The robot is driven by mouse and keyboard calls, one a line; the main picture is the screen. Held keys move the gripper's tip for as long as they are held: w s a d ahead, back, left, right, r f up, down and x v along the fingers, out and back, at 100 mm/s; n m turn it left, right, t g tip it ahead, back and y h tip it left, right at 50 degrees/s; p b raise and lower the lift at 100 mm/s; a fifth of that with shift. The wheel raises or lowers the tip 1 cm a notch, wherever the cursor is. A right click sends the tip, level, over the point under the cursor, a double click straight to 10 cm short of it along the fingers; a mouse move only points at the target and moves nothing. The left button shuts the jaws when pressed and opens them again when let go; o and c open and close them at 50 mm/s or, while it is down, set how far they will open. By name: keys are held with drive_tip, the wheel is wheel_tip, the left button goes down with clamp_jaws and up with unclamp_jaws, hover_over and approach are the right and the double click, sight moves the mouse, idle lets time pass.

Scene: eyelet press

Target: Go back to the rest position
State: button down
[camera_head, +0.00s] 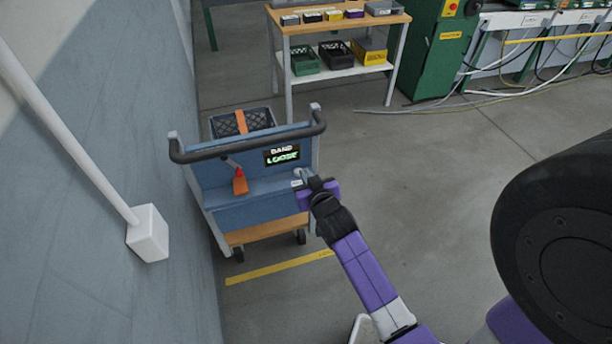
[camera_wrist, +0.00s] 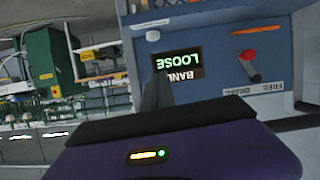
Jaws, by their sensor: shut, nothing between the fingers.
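My gripper (camera_head: 298,180) is at the end of my purple arm, close in front of the right side of a blue cart in the head view. It is shut and empty. In the wrist view the shut fingers (camera_wrist: 156,95) point toward the cart panel, which appears upside down. The blue cart (camera_head: 245,215) has a black handle bar, a lit display (camera_head: 282,155) reading "BAND LOOSE", and an orange-red lever (camera_head: 239,182). The display (camera_wrist: 178,64) and the red-tipped lever (camera_wrist: 249,60) also show in the wrist view. I cannot tell whether the fingers touch the panel.
A blue-grey wall (camera_head: 110,150) with a white pole (camera_head: 60,110) stands left of the cart. A wooden-topped shelf table (camera_head: 338,22) with bins is behind it. A green cabinet (camera_head: 436,55) stands back right, with hoses on the floor nearby.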

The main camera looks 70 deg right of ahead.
idle(0.8)
wheel_tip(320, 180, up, 5)
drive_tip(key=a+t, duration=0.1)
drive_tip(key=t, duration=0.1)
drive_tip(key=s+a+r+n+t+y, duration=0.1)
drive_tip(key=s+a+r+n+t, duration=0.15)
drive_tip(key=a, duration=0.65)
drive_tip(key=s+a+r+n+t+y, duration=0.1)
drive_tip(key=a+r+t, duration=0.15)
drive_tip(key=a, duration=0.65)
drive_tip(key=s+a+r+n+y, duration=0.2)
drive_tip(key=s+a+y, duration=0.2)
drive_tip(key=s+a, duration=0.3)
drive_tip(key=s+a+r+n+g+y, duration=0.1)
drive_tip(key=s+a+r+n+y, duration=0.1)
drive_tip(key=s+a, duration=0.6)
drive_tip(key=a+n+y, duration=0.1)
drive_tip(key=y, duration=0.1)
drive_tip(key=shift+s+a+r+n+y, duration=0.25)
drive_tip(key=shift+n+y, duration=0.1)
drive_tip(key=shift+y, duration=0.05)
